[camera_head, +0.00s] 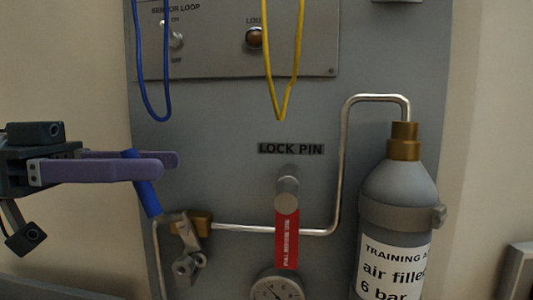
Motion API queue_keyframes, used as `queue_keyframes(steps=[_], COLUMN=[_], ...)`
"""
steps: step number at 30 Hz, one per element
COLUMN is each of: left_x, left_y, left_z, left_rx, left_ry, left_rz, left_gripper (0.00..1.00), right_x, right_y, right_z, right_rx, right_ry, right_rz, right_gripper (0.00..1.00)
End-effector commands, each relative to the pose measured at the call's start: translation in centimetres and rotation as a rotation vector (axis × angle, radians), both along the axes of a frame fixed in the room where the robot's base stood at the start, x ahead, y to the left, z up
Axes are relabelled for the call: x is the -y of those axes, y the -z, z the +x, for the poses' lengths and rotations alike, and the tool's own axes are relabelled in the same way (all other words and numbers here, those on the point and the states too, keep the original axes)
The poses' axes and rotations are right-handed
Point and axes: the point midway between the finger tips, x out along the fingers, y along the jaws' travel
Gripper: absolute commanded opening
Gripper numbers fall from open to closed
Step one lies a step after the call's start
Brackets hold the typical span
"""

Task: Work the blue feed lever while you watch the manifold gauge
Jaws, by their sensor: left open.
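The blue feed lever (146,198) tilts up and to the left from a metal valve (187,245) at the lower left of the panel. My left gripper (169,164) comes in from the left with its purple fingers open. The lever's upper part lies between the fingers in this view; the near finger hides a piece of it. I cannot tell whether either finger touches it. The manifold gauge (272,284) is at the bottom edge, partly cut off, and its reading is too small to tell. My right gripper is out of view.
A lock pin (287,188) with a red tag (287,240) sits right of the valve. A metal pipe (342,165) runs to a grey air bottle (399,190). Blue (141,90) and yellow (267,80) cable loops hang over the upper switch plate (215,60).

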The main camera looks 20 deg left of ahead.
Motion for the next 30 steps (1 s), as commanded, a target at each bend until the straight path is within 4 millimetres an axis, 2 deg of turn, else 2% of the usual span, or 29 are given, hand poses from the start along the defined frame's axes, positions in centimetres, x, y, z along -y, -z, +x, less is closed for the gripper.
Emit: queue_keyframes(steps=[3,6,15,28,30], left_x=[1.5,2.1,2.4,2.3,2.3], left_y=[-0.2,-0.1,0.0,0.1,0.1], left_z=[0.7,0.9,1.1,1.1,1.1], left_rx=[0.001,-0.001,-0.001,-0.001,-0.001], left_ry=[0.001,0.0,-0.001,-0.001,-0.001], left_rz=[-0.003,-0.001,0.0,0.0,0.0], left_gripper=[0.48,0.48,0.48,0.0,0.0], right_x=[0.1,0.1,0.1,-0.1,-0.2], right_y=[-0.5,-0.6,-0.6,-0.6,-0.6], right_z=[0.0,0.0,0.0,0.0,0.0], right_rx=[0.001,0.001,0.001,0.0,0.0], right_ry=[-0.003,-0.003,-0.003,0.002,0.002], right_rz=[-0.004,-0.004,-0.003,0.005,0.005], right_gripper=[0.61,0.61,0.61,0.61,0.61])
